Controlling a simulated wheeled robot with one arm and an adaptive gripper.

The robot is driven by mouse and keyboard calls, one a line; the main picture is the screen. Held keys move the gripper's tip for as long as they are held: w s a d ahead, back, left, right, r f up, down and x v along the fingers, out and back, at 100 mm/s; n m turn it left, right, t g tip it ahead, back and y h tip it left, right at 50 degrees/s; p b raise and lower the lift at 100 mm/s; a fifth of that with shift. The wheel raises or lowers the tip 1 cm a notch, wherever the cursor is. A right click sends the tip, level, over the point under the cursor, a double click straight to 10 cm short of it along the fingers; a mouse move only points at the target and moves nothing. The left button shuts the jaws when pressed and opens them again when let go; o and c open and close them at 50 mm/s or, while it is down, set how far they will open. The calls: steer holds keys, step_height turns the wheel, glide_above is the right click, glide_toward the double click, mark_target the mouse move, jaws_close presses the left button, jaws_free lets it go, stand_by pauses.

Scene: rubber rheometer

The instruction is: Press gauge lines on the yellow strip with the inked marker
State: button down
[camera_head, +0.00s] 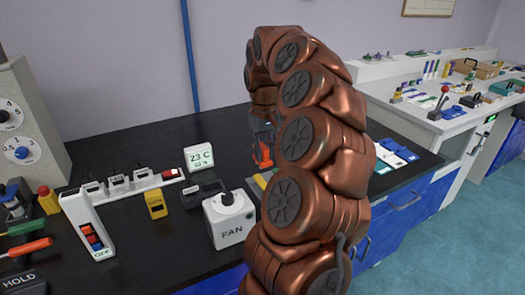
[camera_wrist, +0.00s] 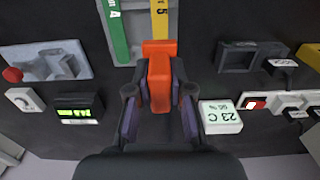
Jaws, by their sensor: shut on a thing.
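In the wrist view my gripper (camera_wrist: 160,100) is shut on the orange marker (camera_wrist: 159,68), whose wide end points away from me. The yellow strip (camera_wrist: 160,18) lies on a grey tray (camera_wrist: 139,46), beside a green strip (camera_wrist: 116,34) to its left. The marker's wide end overlaps the near end of the yellow strip in the picture; I cannot tell whether they touch. In the head view my gripper (camera_head: 262,132) holds the marker (camera_head: 264,157) above the bench, and my arm hides most of the tray and strips.
A 23 C display (camera_wrist: 220,117) stands close to the right of my gripper. An empty dark holder (camera_wrist: 238,57) lies right of the tray. A grey block with a red knob (camera_wrist: 48,62) is at left. The FAN box (camera_head: 230,218) stands near the bench's front.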

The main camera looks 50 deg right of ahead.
steer(key=shift+f+b, duration=1.65)
steer(key=shift+f, duration=1.35)
steer(key=shift+f, duration=0.5)
steer(key=shift+r, duration=0.15)
steer(key=shift+r+p, duration=1.35)
steer(key=shift+r, duration=2)
